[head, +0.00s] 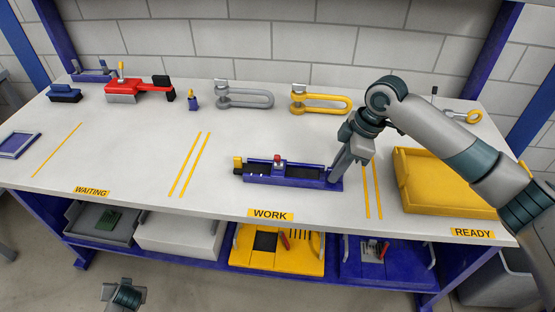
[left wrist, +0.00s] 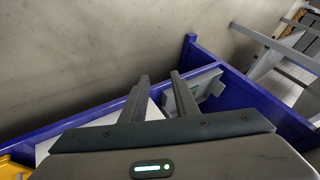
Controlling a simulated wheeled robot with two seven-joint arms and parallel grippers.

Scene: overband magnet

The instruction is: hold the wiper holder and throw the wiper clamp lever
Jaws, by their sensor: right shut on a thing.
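The wiper holder, a long blue body with a dark top (head: 290,179), lies on the table above the WORK label. A red knob on a grey post (head: 277,160) stands at its middle, and a yellow block (head: 238,163) sits at its left end. I cannot tell which part is the clamp lever. My right gripper (head: 333,179) points down and is shut on the holder's right end, hiding part of it. My left gripper (head: 124,292) is low in front of the table, far from the holder. In the left wrist view its two fingers (left wrist: 160,92) stand apart with nothing between them.
A yellow tray (head: 440,208) lies at the right. Grey (head: 243,97) and yellow (head: 318,102) shackles, a red tool (head: 135,90) and blue items line the back. The tabletop left of the holder is clear. A blue-framed shelf with bins (head: 180,240) is below.

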